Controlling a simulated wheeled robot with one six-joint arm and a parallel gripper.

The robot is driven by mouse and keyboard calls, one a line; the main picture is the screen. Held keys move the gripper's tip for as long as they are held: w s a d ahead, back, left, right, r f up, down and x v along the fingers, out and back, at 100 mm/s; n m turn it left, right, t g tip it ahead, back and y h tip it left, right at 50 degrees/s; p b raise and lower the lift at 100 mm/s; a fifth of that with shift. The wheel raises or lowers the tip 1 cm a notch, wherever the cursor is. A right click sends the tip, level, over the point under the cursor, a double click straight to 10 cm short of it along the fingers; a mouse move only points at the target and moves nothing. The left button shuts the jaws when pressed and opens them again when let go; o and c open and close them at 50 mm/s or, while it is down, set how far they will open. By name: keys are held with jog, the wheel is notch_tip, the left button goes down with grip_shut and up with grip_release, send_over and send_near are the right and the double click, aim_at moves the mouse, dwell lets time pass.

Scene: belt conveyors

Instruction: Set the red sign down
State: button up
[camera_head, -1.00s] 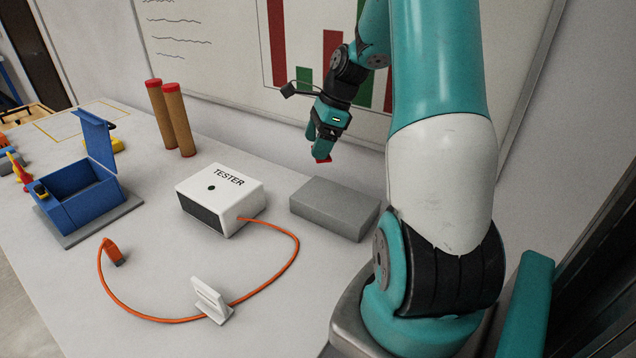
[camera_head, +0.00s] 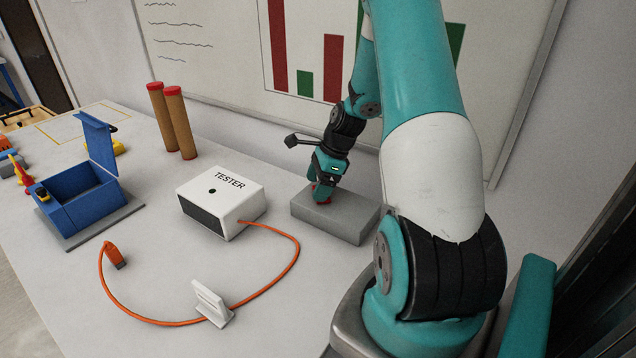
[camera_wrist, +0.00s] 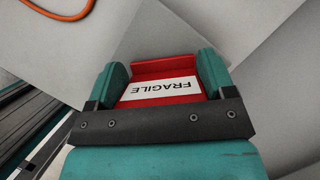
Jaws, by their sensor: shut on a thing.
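The red sign (camera_wrist: 163,70) with a white label reading "FRAGILE" is between the two teal fingers of my gripper (camera_wrist: 163,85) in the wrist view. My gripper is shut on it. In the head view, my gripper (camera_head: 323,194) points down at the top of a grey block (camera_head: 330,218). Only a little red of the sign (camera_head: 322,200) shows below the fingers there. The sign is at or just above the block's top; I cannot tell whether it touches.
A white tester box (camera_head: 222,202) stands left of the grey block, with an orange cable (camera_head: 297,250) curving in front. A white stand (camera_head: 211,303), an open blue box (camera_head: 82,195) and two brown tubes (camera_head: 180,125) are further left. A whiteboard (camera_head: 230,50) stands behind.

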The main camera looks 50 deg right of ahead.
jog(key=o, duration=0.9)
jog(key=shift+f, duration=0.1)
jog(key=v, duration=1.2)
jog(key=w+a+r+n+g, duration=0.1)
jog(key=a+r+n, duration=0.3)
jog(key=a+n, duration=0.6)
jog(key=w+a+r+n, duration=0.1)
jog(key=a+r+n, duration=0.3)
jog(key=a, duration=1.1)
jog(key=s+a+n, duration=0.5)
jog(key=n, duration=0.1)
jog(key=s+a+r+n+g, duration=0.1)
jog(key=s+a+n, duration=0.4)
jog(key=a+n, duration=0.1)
jog(key=s+a+n, duration=0.5)
jog(key=s+n, duration=0.1)
jog(key=n, duration=0.1)
jog(key=shift+a+r+g+y, duration=0.15)
jog(key=shift+a+g+y, duration=0.05)
jog(key=shift+g+y, duration=0.2)
